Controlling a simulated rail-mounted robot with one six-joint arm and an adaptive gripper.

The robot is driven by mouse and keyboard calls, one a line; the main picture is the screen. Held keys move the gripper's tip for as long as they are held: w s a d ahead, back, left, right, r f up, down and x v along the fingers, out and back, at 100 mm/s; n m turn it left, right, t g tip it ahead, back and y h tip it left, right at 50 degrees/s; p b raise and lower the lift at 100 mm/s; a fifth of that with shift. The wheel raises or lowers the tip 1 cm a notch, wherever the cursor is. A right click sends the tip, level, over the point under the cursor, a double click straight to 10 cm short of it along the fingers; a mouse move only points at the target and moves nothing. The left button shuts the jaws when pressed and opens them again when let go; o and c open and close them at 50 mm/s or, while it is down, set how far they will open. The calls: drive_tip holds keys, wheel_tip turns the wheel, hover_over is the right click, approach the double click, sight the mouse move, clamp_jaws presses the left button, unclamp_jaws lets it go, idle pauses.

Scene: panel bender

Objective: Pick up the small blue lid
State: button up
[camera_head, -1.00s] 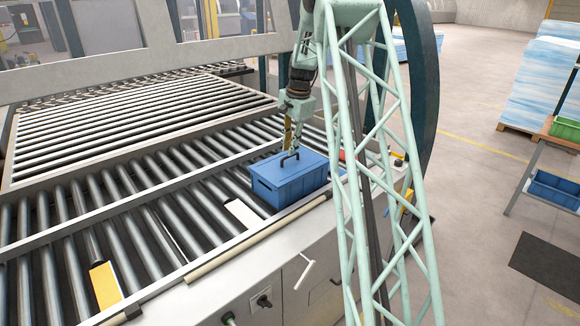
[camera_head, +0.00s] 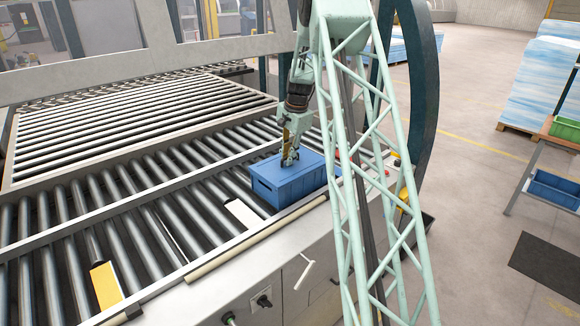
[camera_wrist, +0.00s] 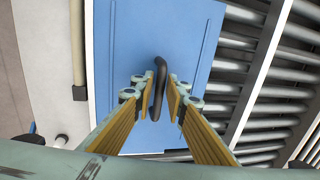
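The small blue lid (camera_head: 311,164) lies flat on top of a blue box (camera_head: 290,192) on the roller table, at the centre of the head view. In the wrist view the lid (camera_wrist: 205,48) fills the middle, with its raised black handle (camera_wrist: 161,72). My gripper (camera_head: 288,161) is low over the lid, pointing down. In the wrist view its two yellow-padded fingers (camera_wrist: 160,95) stand on either side of the handle, with narrow gaps visible. The gripper is open and holds nothing. In the head view the fingertips hide the handle.
Rollers (camera_head: 165,180) spread to the left of the box. A white plate (camera_head: 242,213) and a yellow-white block (camera_head: 105,284) lie along the near edge. The metal machine front (camera_head: 250,285) drops away below. My lattice arm link passes just right of the box.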

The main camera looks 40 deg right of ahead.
drive_tip(key=shift+c, duration=0.7)
clamp_jaws()
drive_tip(key=shift+r, duration=0.2)
drive_tip(key=shift+r, duration=1.65)
drive_tip(key=s+a+b, duration=0.1)
drive_tip(key=s+a, duration=0.2)
drive_tip(key=s, duration=0.4)
drive_tip(key=s+a+r+b, duration=0.1)
drive_tip(key=s+a, duration=0.3)
drive_tip(key=s, duration=0.3)
drive_tip(key=shift+a+r, duration=0.15)
drive_tip(key=shift+a, duration=0.1)
drive_tip(key=shift+s, duration=0.1)
drive_tip(key=shift+a, duration=0.1)
